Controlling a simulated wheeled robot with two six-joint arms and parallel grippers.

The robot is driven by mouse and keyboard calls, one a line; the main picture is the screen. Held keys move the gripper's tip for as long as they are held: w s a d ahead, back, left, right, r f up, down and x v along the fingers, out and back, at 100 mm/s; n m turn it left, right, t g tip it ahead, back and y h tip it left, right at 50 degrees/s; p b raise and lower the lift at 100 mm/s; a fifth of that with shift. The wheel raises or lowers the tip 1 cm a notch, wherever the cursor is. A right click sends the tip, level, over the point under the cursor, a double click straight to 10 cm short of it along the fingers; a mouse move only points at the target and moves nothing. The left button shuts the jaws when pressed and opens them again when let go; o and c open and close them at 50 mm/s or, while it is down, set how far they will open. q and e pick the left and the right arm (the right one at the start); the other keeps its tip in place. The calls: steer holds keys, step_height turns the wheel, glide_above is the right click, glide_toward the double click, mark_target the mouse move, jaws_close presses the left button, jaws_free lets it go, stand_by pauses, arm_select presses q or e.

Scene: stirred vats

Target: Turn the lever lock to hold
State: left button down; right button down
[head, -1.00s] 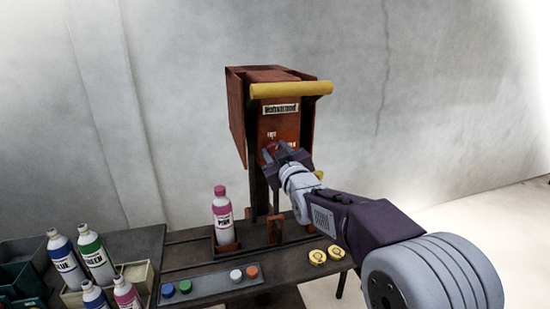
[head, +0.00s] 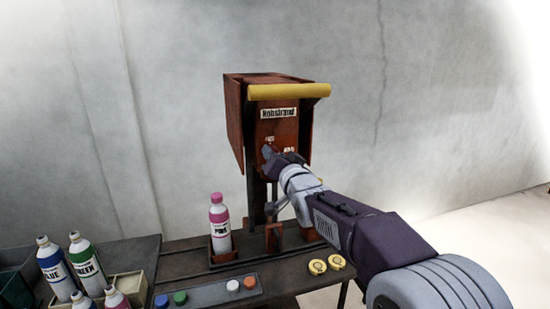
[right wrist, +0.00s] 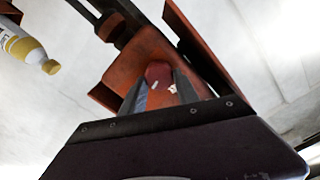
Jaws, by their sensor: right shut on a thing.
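The rust-red machine (head: 240,120) stands at the back of the bench, with a yellow bar across its top and a name plate on its front. A second white mark lies on the panel beside the right finger. The gripper hides most of the lever in the head view. My left gripper is not in view.
A pink bottle (head: 220,228) stands in a holder left of the machine's post. A tray (head: 205,292) of coloured caps and two yellow round pieces (head: 317,267) lie in front. Several bottles stand in a crate (head: 130,286) at left. A yellow-capped bottle (right wrist: 25,45) shows in the wrist view.

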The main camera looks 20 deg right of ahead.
steer(key=shift+f+m, duration=0.4)
steer(key=shift+m, duration=0.8)
steer(key=c, duration=1.1)
jaws_free()
steer(key=shift+c, duration=0.2)
steer(key=shift+o, duration=1.2)
steer(key=shift+r, duration=0.15)
steer(key=s+b, duration=0.1)
steer(key=s, duration=0.8)
steer(key=shift+d, duration=0.15)
